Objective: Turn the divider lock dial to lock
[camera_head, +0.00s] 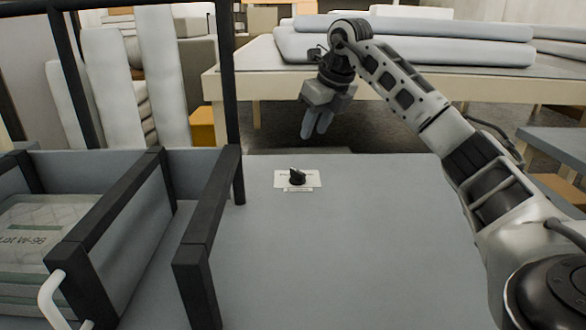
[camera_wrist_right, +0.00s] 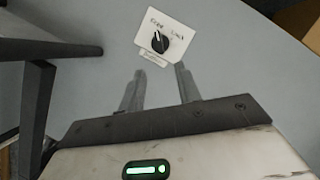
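The divider lock dial (camera_head: 297,177) is a small black knob on a white label plate (camera_head: 311,180), set on the grey table top. In the right wrist view the dial (camera_wrist_right: 160,42) has a pale pointer mark directed to the upper left, toward the left word on the plate. The right word seems to read "Lock". My right gripper (camera_head: 316,130) is above and beyond the dial, fingers pointing down. In the wrist view its two fingers (camera_wrist_right: 158,75) are apart with nothing between them, not touching the dial. My left gripper is not in view.
Black-framed dividers (camera_head: 212,215) stand left of the dial, with a tall black post (camera_head: 228,100) close by. A bin at far left holds a wrapped package (camera_head: 45,235). Grey rolls (camera_head: 405,40) lie on a table behind. The table top right of the dial is clear.

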